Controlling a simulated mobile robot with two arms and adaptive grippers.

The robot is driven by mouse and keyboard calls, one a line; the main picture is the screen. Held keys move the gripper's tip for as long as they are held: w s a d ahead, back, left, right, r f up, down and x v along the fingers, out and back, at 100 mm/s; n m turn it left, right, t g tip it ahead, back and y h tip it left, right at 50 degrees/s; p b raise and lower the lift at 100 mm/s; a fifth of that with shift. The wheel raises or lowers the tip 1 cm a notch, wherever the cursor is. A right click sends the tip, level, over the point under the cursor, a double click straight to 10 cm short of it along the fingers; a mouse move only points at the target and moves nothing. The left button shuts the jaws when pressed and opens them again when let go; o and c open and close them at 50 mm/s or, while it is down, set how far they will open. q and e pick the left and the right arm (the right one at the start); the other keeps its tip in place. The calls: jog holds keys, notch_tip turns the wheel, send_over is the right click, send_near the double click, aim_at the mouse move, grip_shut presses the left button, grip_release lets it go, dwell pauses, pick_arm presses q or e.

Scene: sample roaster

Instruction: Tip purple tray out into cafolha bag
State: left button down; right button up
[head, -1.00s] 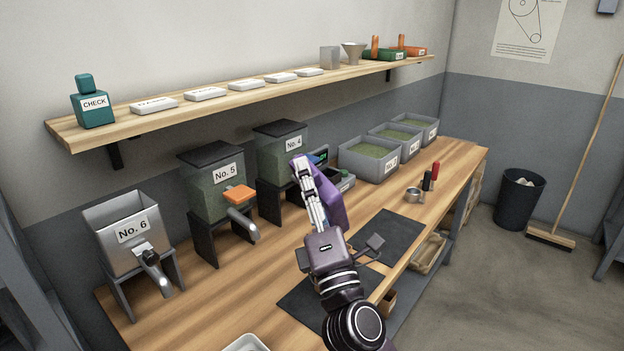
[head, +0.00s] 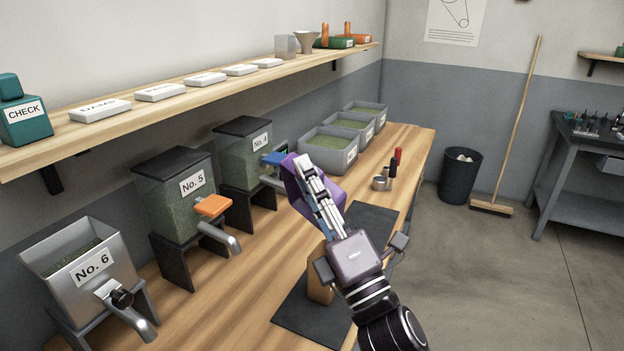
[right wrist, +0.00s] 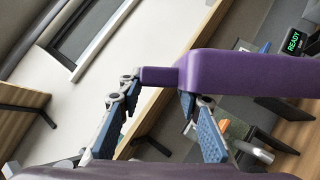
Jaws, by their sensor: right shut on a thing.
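The purple tray (head: 292,190) is held up over the bench by my right gripper (head: 312,182). In the right wrist view the tray (right wrist: 240,75) shows its smooth outer side, and its narrow handle (right wrist: 158,76) sits between the fingers of the gripper (right wrist: 160,95). The tray looks steeply tilted; its inside and contents are hidden. A tan, bag-like thing (head: 320,290) stands on the dark mat (head: 290,322), below the tray and partly hidden by my gripper. No label on it can be read. My left gripper is not in view.
Hoppers No. 6 (head: 80,255), No. 5 (head: 170,205) and another (head: 235,165) line the wall side, their spouts facing the bench. Grey bins (head: 325,150) stand at the back. A small metal cup (head: 380,183) is beyond the mat. A shelf (head: 200,95) runs above.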

jog(key=w+d+r+m+g+h+p, duration=0.1)
jog(key=w+d+m+h+p, duration=0.7)
jog(key=w+d+m+p, duration=0.5)
jog(key=w+d+f+m+g, duration=0.3)
jog(key=w+d+f+m, duration=0.1)
jog(key=f, duration=0.4)
jog(key=w+d+f+m+g+b, duration=0.1)
jog(key=w+d+f+m+g, duration=0.2)
jog(key=f, duration=0.6)
jog(key=shift+w+d+m+g, duration=0.3)
jog(key=shift+w+d+m, duration=0.55)
jog(key=shift+m, duration=1.05)
jog(key=shift+a+f, duration=0.1)
